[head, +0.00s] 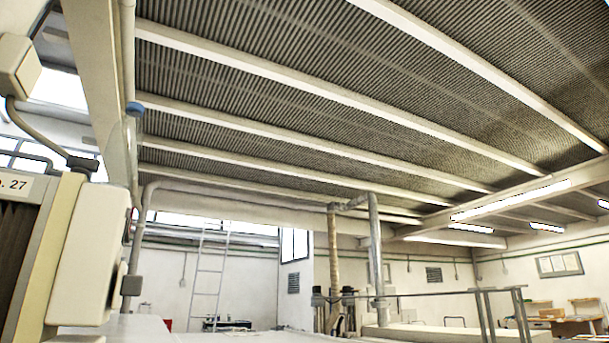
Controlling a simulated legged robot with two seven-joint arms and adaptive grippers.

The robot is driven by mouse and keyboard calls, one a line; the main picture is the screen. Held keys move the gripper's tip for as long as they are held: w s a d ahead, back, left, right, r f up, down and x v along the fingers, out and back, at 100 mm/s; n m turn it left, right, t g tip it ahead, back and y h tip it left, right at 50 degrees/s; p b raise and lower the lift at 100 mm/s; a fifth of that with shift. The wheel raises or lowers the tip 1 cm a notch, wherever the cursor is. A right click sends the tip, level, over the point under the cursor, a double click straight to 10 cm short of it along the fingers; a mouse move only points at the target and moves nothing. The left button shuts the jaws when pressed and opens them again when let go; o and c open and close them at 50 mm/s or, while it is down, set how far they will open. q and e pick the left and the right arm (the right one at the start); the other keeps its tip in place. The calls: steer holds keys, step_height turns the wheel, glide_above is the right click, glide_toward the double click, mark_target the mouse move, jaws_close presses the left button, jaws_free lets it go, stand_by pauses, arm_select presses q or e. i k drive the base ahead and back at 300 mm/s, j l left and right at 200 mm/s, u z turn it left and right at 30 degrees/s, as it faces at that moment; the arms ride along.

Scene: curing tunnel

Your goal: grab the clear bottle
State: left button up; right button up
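A clear bottle with a blue cap (134,108) shows at the upper left, against a pale post and the ceiling. Its see-through body is hard to make out against the background. Its lower part is unclear near the pale machine housing (85,255), and I cannot tell what it rests on. Neither of my grippers is in view.
A machine marked "27" fills the left edge. A pale flat surface (250,338) lies along the bottom. A ladder (208,275), upright pipes (375,250) and a metal rail (440,294) stand farther back. Tables (580,325) are at the far right.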

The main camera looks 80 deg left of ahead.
mark_target(117, 167)
steer(key=k+u, duration=0.1)
steer(key=u, duration=3.5)
steer(key=i+l+u, duration=0.15)
steer(key=l+u, duration=0.25)
steer(key=i+l+u, duration=0.1)
steer(key=l+u, duration=1.1)
steer(key=l, duration=0.15)
